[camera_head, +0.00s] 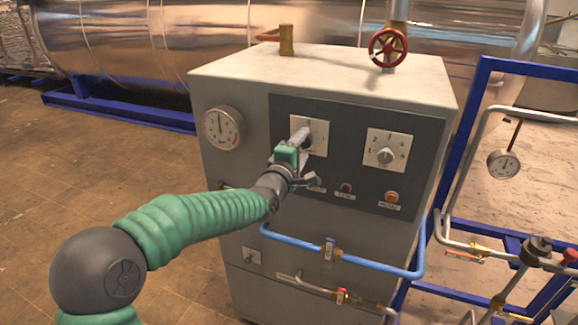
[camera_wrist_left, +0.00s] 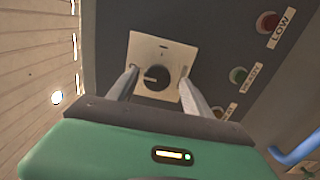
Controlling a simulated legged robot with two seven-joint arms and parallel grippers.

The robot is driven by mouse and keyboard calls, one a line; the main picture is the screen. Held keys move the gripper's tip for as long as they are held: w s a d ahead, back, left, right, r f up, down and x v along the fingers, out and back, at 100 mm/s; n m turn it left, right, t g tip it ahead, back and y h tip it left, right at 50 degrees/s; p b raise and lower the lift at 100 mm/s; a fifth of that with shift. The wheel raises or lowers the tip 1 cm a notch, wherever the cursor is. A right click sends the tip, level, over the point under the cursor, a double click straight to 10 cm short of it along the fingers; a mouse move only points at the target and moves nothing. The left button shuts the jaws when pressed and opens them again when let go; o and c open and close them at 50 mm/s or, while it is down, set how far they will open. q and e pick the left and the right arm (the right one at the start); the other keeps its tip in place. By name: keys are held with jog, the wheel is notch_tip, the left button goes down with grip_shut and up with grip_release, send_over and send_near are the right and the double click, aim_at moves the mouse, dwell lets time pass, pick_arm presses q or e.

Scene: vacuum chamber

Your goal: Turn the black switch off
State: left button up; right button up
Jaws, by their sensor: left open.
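The black switch (camera_wrist_left: 157,78) is a round knob on a square white plate (camera_wrist_left: 168,56) in the left wrist view. A pale mark on the knob points to the left of that view. In the head view the plate (camera_head: 320,128) sits on the upper left of the cabinet's dark panel, and my gripper mostly hides the knob. My left gripper (camera_head: 303,136) reaches up to the plate, open. In the left wrist view its two fingers stand on either side of the knob, with gaps visible; I cannot tell whether they touch the plate. My right gripper is not in view.
A numbered dial (camera_head: 385,155) is right of the switch on the dark panel (camera_head: 355,115). Small lights, including an orange one (camera_head: 391,197), sit below. A gauge (camera_head: 223,129) is at the left, and a blue pipe (camera_head: 376,265) crosses the cabinet's front. Floor at the left is clear.

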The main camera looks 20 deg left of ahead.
pick_arm(q)
jog(key=s, duration=1.4)
jog(key=shift+s+a, duration=0.15)
jog(key=shift+a, duration=0.25)
jog(key=s+d+f+m+g+y, duration=0.1)
jog(key=s+f+m+g, duration=0.3)
jog(key=f, duration=0.6)
jog(key=s+f+m+g, duration=0.4)
jog(key=f+m, duration=0.1)
jog(key=f, duration=0.5)
jog(key=s+d+f+m+g, duration=0.2)
jog(key=s+f+m+g, duration=0.5)
jog(key=s+f, duration=0.4)
jog(key=s+m, duration=0.1)
jog(key=s, duration=0.4)
jog(key=shift+s+m, duration=0.3)
jog(key=shift+m, duration=0.1)
